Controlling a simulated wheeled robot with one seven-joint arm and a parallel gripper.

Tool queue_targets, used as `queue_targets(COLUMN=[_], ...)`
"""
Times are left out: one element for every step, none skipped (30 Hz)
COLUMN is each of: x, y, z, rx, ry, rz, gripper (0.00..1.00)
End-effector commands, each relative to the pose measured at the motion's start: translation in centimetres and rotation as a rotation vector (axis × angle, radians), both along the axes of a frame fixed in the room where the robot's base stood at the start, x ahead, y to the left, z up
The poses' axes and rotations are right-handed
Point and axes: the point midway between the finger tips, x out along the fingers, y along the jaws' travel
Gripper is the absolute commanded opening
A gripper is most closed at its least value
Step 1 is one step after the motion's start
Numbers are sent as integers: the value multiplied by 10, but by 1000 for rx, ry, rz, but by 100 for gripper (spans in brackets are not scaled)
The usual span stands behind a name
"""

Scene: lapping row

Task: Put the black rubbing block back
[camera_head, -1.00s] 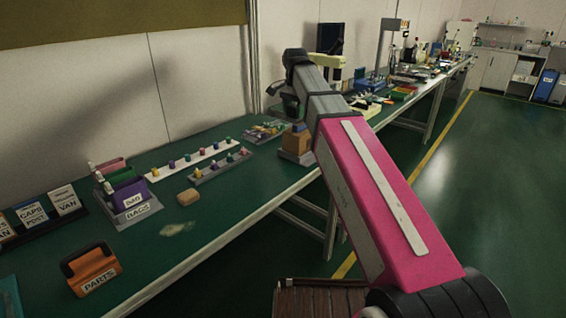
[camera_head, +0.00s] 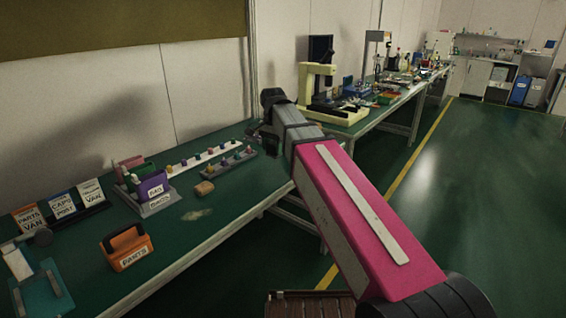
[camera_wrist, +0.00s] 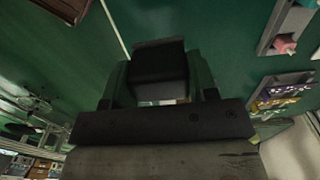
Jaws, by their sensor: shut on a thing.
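The black rubbing block (camera_wrist: 160,72) sits between the two fingers of my gripper (camera_wrist: 160,84) in the wrist view. The fingers are shut on it, and it is held with the green bench surface behind it. In the head view my arm reaches over the bench toward the wall. I cannot tell from these frames which spot is the block's own place.
A cream microscope (camera_head: 318,85) stands further back. The floor at right is clear.

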Motion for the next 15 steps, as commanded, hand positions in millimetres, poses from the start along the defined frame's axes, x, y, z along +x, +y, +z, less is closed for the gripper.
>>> queue_targets(x=[12,17,24,29,33,39,43,47,51,53,55,57,58,59,59], y=[-5,-9,-13,-16,-19,-22,-25,-28,-30,-32,-33,-34,-35,-36,-36], z=[-6,-10,-15,-18,-21,-26,-29,-32,-34,-36,-38,-39,-40,-41,-42], rx=[0,0,0,0,0,1,0,0,0,0,0,0,0,1,1], ry=[1,1,1,1,1,1,1,1,1,1,0,0,0,-1,-1], rz=[-3,-3,-3,-2,-2,-2,-2,-2,-1,0,0,0,0,0,0], gripper=[34,34,34,34,34,34,34,34,34,34,34,34,34,34,34])
